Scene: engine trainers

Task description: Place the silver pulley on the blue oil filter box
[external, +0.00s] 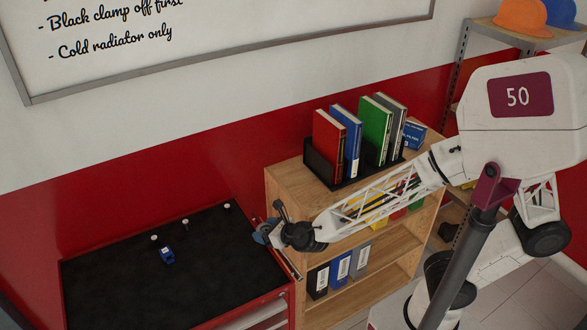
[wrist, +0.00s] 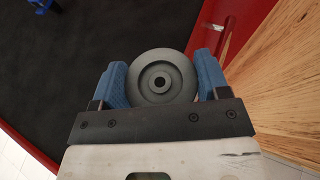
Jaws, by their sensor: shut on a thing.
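The silver pulley (wrist: 160,62), a grey grooveless-looking disc from this side with a dark centre hole, sits between the two blue fingers of my gripper (wrist: 162,82) in the wrist view. The fingers are shut on its two sides. In the external view my gripper (external: 263,233) is in the air by the right edge of the black-topped red cabinet, left of the wooden shelf; the pulley is hard to make out there. The blue oil filter box (external: 414,134) is on the shelf top, behind the right end of the books and partly hidden by them.
The wooden shelf (external: 285,177) carries a dark rack of upright books (external: 375,130) on top and binders (external: 340,268) lower down. The black cabinet top (external: 110,270) holds a small blue object (external: 167,256) and several small pale-topped pieces, with much free room. A whiteboard hangs behind.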

